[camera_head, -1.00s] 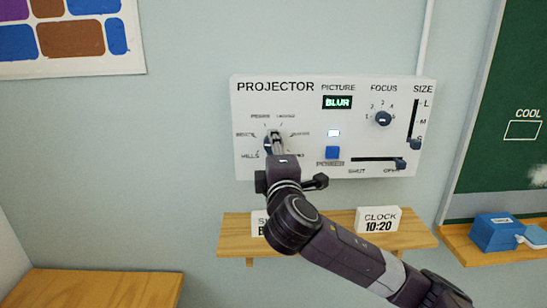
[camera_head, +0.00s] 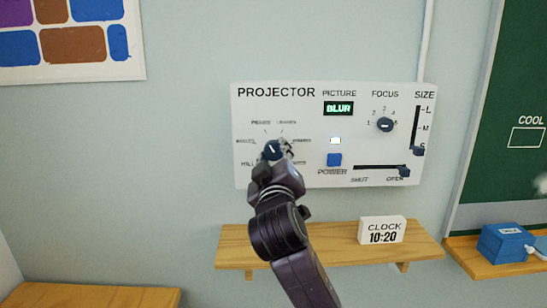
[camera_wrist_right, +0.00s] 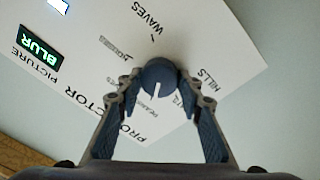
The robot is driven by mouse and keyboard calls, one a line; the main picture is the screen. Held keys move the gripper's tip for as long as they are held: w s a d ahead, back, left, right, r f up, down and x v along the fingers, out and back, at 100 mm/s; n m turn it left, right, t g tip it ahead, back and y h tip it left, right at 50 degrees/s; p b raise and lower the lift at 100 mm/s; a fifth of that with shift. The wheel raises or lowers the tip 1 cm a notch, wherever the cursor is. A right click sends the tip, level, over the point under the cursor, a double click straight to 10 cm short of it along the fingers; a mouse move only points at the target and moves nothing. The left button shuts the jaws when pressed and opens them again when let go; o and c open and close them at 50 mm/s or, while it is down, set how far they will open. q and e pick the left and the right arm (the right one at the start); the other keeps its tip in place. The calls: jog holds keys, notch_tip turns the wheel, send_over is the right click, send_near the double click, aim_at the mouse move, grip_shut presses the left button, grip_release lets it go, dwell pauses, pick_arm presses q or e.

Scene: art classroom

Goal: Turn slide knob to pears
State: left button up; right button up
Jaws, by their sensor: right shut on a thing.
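The slide knob (camera_head: 272,150) is a dark blue round dial with a white pointer line, at the left of the white projector panel (camera_head: 300,177). In the head view the line slants up and slightly left, roughly toward the small label that appears to read PEARS (camera_head: 261,122). My right gripper (camera_head: 275,156) is shut on the knob from the front. In the right wrist view its fingers (camera_wrist_right: 160,82) lie on both sides of the knob (camera_wrist_right: 159,72), and the pointer line runs down the picture. Some labels are blurred or covered by the gripper. My left gripper is out of view.
The panel also has a BLUR display (camera_head: 338,108), a focus knob (camera_head: 385,125), a size slider (camera_head: 418,151), a blue power button (camera_head: 334,160) and a shut/open slider (camera_head: 404,172). A wooden shelf (camera_head: 340,254) with a clock (camera_head: 382,230) is below.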

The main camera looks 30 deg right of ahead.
jog(key=shift+m, duration=0.7)
jog(key=o, duration=1.1)
jog(key=v, duration=0.7)
jog(key=shift+s+a, duration=0.15)
